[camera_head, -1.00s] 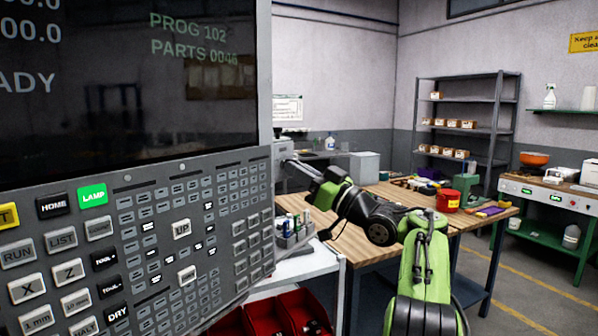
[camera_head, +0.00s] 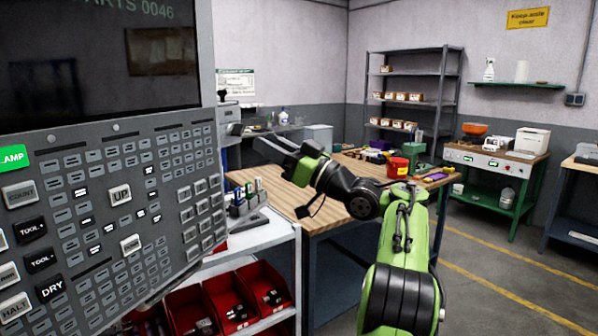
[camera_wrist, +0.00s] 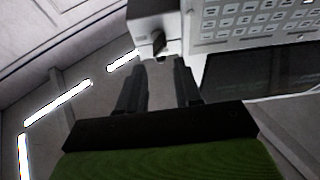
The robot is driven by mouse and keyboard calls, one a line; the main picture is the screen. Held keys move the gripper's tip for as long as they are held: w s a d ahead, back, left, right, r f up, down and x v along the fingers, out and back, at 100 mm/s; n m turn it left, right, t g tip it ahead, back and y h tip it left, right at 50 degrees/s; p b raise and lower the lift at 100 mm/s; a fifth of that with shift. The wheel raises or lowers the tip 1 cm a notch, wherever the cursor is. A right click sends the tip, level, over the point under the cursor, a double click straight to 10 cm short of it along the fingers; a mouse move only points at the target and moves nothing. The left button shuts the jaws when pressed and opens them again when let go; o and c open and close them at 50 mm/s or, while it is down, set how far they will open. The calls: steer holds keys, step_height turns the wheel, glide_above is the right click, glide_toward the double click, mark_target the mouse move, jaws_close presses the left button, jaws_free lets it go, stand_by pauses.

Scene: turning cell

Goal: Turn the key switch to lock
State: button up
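The key switch (camera_wrist: 159,43) shows in the wrist view as a small dark knob on the face of a pale grey box (camera_wrist: 143,28) beside the keypad. Which way it points is too small and dark to tell. My gripper (camera_wrist: 160,63) is open, its two dark fingers apart with nothing between them. The fingertips lie just short of the switch in the picture, one to each side of it; contact is not visible. In the head view my gripper (camera_head: 262,146) is right of the control panel (camera_head: 105,205), near a grey box (camera_head: 229,116) at its edge.
A white cart (camera_head: 265,236) with a tool holder and red bins (camera_head: 232,300) stands below the panel's right edge. A wooden workbench (camera_head: 345,170) with tools and a red pot is behind my arm. Open floor (camera_head: 500,275) lies to the right.

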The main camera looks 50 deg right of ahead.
mark_target(243, 132)
steer(key=b+v, duration=0.4)
steer(key=v, duration=0.5)
steer(key=shift+s, duration=0.15)
steer(key=d+r+m+g+h+p, duration=0.35)
steer(key=r+m+p, duration=0.3)
steer(key=p, duration=1.25)
steer(key=w+a+p, duration=0.2)
steer(key=w, duration=0.2)
steer(key=w+a+m+y+p, duration=0.1)
steer(key=w+a+p, duration=0.1)
steer(key=w, duration=0.3)
steer(key=w+a+m+g+y+p, duration=0.1)
steer(key=w+a+p, duration=0.2)
steer(key=w+p, duration=0.1)
steer(key=shift+w+a+f+y, duration=0.1)
steer(key=shift+w+f+y, duration=0.15)
steer(key=shift+w, duration=0.3)
jaws_close()
